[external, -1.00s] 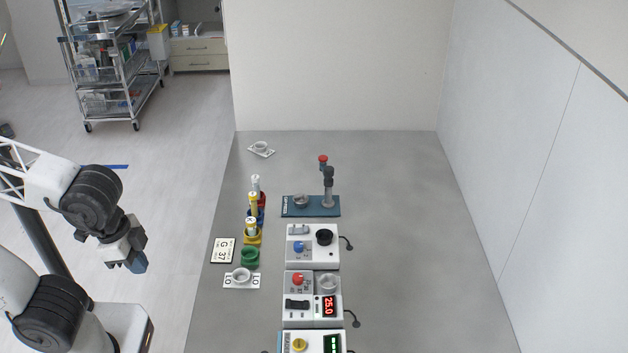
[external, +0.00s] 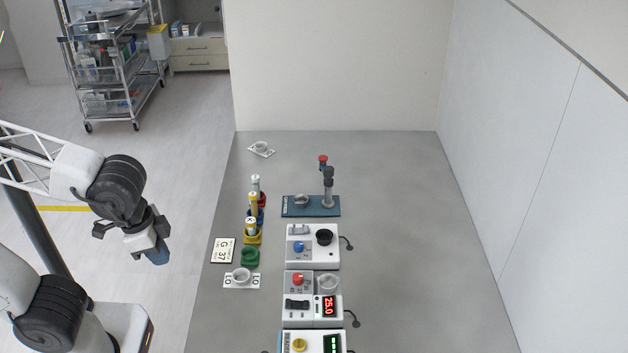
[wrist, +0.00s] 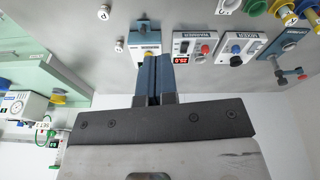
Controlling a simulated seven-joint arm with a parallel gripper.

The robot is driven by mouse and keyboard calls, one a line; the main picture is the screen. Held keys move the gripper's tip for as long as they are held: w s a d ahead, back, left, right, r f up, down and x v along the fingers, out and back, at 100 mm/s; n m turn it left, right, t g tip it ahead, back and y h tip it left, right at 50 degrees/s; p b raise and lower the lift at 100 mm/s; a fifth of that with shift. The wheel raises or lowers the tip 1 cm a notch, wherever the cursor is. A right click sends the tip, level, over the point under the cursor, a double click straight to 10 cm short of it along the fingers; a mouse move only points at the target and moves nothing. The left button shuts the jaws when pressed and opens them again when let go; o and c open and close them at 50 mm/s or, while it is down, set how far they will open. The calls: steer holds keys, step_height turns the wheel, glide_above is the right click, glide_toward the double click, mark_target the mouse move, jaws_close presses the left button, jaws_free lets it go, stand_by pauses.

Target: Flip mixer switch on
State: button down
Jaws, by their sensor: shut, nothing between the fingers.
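The mixer (external: 312,260) is a white box with a blue knob (external: 298,246), a black round cup (external: 324,237) and a pale grey switch (external: 298,229) at its upper left. The switch's position is too small to tell. The mixer (wrist: 252,45) also shows at the upper right of the wrist view. My gripper (external: 158,256) is shut and empty, left of the bench and well apart from the mixer. Its blue-grey fingers (wrist: 152,80) are together in the wrist view.
The warmer (external: 290,318), with a red knob and a red display, stands in front of the mixer. A third box (external: 312,345) is nearer. Coloured holders (external: 250,257) with vials stand left of the mixer; a blue stand (external: 312,209) is behind. The bench's right side is clear.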

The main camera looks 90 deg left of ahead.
steer(key=w+a+n, duration=0.5)
steer(key=w+a, duration=0.2)
steer(key=w, duration=0.3)
steer(key=n+g, duration=0.1)
steer(key=n, duration=1)
glide_above(306, 228)
steer(key=s, duration=0.2)
step_height(306, 228, down, 11)
steer(key=shift+s+r, duration=0.2)
steer(key=shift+f, duration=0.1)
steer(key=f, duration=0.4)
steer(key=w+f, duration=0.1)
steer(key=f, duration=0.4)
steer(key=w+f, duration=0.1)
steer(key=f, duration=0.3)
steer(key=shift+d+f, duration=0.1)
steer(key=shift+f, duration=0.2)
steer(key=shift+f, duration=0.1)
